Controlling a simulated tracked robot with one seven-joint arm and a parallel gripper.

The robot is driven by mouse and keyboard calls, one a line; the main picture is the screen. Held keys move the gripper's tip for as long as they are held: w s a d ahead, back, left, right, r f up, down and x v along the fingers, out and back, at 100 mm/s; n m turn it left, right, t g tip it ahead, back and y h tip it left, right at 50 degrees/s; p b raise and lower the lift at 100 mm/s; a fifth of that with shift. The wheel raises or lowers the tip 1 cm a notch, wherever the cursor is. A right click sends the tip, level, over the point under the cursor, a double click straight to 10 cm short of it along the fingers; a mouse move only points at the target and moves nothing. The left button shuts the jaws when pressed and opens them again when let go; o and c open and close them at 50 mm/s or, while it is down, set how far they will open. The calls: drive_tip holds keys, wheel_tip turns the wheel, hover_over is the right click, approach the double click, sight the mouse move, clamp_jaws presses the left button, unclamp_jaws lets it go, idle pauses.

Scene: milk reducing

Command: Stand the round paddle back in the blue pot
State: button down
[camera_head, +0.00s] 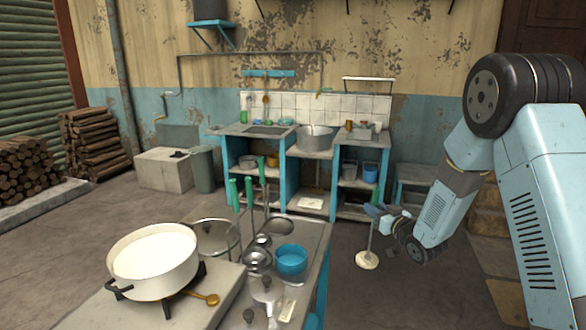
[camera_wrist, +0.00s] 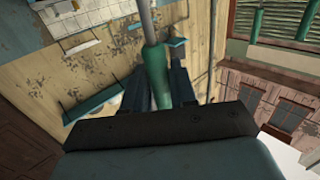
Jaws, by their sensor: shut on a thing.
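The round paddle has a green handle and a thin rod, with a pale round disc (camera_head: 367,260) at its lower end. My gripper (camera_head: 376,210) is shut on the green handle, and the paddle hangs nearly upright, disc down, to the right of the metal table. In the wrist view the green handle (camera_wrist: 155,70) sits between the two dark fingers. The blue pot (camera_head: 291,260) stands on the table, left of the paddle and apart from it. I see nothing standing in the pot.
A sink counter (camera_head: 350,145) stands by the back wall.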

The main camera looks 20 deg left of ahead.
drive_tip(key=s+a+r+n+g+y, duration=0.3)
drive_tip(key=s+a+r+n+g, duration=0.15)
drive_tip(key=s+a+r, duration=0.5)
drive_tip(key=s+a+r+n+g+y, duration=0.25)
drive_tip(key=s+a+r+g, duration=0.4)
drive_tip(key=a, duration=0.55)
wheel_tip(320, 180, down, 9)
drive_tip(key=shift+a+f+n, duration=0.15)
drive_tip(key=shift+a+n, duration=0.05)
drive_tip(key=shift+n, duration=0.1)
drive_tip(key=shift+s+f+h, duration=0.1)
drive_tip(key=shift+h, duration=0.15)
drive_tip(key=c, duration=0.8)
unclamp_jaws()
drive_tip(key=d, duration=0.9)
drive_tip(key=s+d, duration=0.1)
drive_tip(key=d, duration=0.3)
drive_tip(key=shift+s+d, duration=0.1)
drive_tip(key=shift+d, duration=0.3)
